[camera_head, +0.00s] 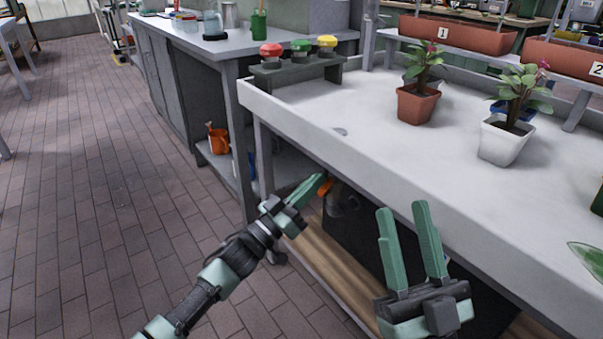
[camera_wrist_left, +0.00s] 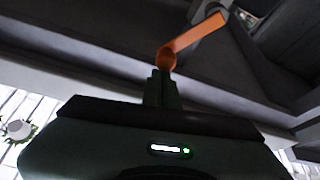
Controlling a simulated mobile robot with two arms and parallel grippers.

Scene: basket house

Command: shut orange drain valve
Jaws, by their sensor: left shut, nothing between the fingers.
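The orange drain valve shows as a small orange piece (camera_head: 326,187) under the edge of the white sink bench in the head view. In the left wrist view its orange lever (camera_wrist_left: 195,36) slants up to the right from a rounded hub. My left gripper (camera_head: 317,181) is shut and empty, reaching under the bench edge beside the valve. In the left wrist view its fingertips (camera_wrist_left: 161,74) point at the hub, just below it; I cannot tell whether they touch. My right gripper (camera_head: 404,207) is open and empty in front of the bench.
The white sink bench (camera_head: 380,165) holds a terracotta pot (camera_head: 417,106) and a white pot (camera_head: 504,140) with plants. A stand with red, green and yellow buttons (camera_head: 299,66) is at its back left. A wooden shelf (camera_head: 325,265) lies below. The tiled floor at left is clear.

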